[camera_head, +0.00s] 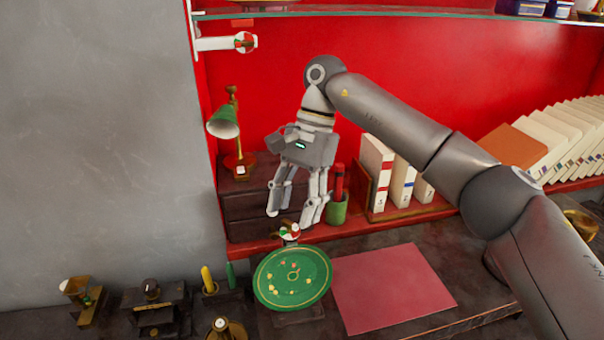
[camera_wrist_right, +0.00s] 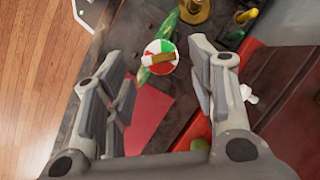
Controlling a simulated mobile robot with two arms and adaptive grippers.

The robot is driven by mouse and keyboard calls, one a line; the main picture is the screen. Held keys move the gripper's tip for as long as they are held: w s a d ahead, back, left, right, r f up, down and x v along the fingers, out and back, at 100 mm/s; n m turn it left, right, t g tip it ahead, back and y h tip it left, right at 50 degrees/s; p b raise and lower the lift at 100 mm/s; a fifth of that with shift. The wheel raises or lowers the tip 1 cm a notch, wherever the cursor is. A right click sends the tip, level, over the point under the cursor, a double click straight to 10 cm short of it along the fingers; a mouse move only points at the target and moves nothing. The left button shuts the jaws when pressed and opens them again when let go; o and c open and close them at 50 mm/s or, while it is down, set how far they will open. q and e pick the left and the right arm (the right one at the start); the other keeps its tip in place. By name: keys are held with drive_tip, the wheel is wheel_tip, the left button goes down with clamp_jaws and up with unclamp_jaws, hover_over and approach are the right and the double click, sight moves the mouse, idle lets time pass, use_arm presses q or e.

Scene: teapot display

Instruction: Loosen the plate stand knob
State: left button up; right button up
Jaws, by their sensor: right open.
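The plate stand knob (camera_head: 289,232) is a small round knob in red, white and green with a wooden-brown bar across it. It sits just behind the top edge of the green plate (camera_head: 293,278), which leans on its stand on the dark counter. My right gripper (camera_head: 290,212) points down over the knob with its fingers open and empty. In the right wrist view the knob (camera_wrist_right: 160,56) lies between the open fingers, ahead of their tips, and no finger visibly touches it. The green plate (camera_wrist_right: 169,31) shows there nearly edge-on. My left gripper is not in view.
A pink mat (camera_head: 391,288) lies right of the plate. A green cup (camera_head: 337,210) stands close to my right fingers. A green lamp (camera_head: 226,122), books (camera_head: 377,172) and a second similar knob (camera_head: 244,42) on the wall are farther off. Small brass items crowd the counter's left.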

drive_tip(key=v, duration=1)
drive_tip(key=shift+r, duration=0.25)
drive_tip(key=shift+r, duration=0.1)
